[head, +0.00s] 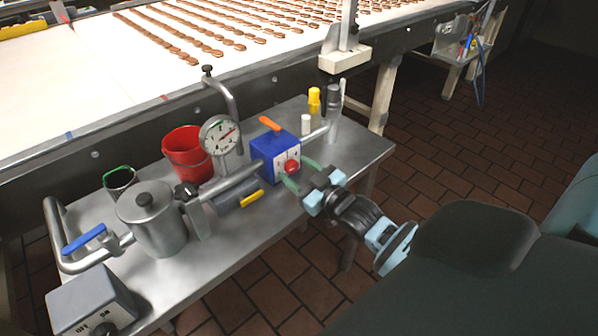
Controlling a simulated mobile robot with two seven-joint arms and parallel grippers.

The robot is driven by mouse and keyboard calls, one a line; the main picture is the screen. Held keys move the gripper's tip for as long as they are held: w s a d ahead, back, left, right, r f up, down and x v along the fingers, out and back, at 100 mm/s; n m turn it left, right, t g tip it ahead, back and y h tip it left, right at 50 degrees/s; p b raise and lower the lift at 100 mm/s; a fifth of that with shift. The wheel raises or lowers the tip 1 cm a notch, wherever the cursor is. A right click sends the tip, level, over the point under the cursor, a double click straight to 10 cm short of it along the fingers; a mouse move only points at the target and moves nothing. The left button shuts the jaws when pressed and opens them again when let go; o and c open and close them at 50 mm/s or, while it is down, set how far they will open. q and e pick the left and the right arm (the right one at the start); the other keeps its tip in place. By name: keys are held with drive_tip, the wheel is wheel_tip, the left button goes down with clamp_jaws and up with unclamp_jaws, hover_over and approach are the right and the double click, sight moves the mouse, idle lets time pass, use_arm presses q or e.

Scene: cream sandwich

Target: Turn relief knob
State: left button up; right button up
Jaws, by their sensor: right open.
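A round red knob (292,167) sits on the white dial face of a blue box (268,155) with an orange lever on top. Which part is the relief knob is not labelled legibly. My right gripper (297,173) is open, its two green-tipped fingers pointing at the dial face, one on each side of the red knob. Whether the fingers touch the knob, I cannot tell. A black knob (186,191) sits on the pipe fitting further left. My left gripper is not in view.
The steel table holds a pressure gauge (220,135), a red bucket (187,153), a metal canister (153,225), a blue-handled valve (84,239) and a grey control box (92,303). A conveyor (110,85) with biscuits runs behind.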

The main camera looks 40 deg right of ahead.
drive_tip(key=c, duration=1)
drive_tip(key=shift+r+m+p, duration=0.15)
drive_tip(key=shift+m+p, duration=0.65)
drive_tip(key=shift+m, duration=0.3)
drive_tip(key=shift+m+p, duration=0.35)
drive_tip(key=shift+m, duration=0.25)
drive_tip(key=shift+m+p, duration=0.35)
drive_tip(key=shift+m, duration=0.65)
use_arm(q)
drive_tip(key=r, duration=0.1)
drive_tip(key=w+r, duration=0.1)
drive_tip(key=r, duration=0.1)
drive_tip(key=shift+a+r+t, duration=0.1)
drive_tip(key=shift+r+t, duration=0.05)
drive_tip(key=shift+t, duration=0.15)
use_arm(e)
drive_tip(key=shift+m, duration=0.3)
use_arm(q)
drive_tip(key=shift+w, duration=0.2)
use_arm(e)
drive_tip(key=shift+f, duration=0.2)
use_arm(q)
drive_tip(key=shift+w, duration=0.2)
use_arm(e)
drive_tip(key=o, duration=1)
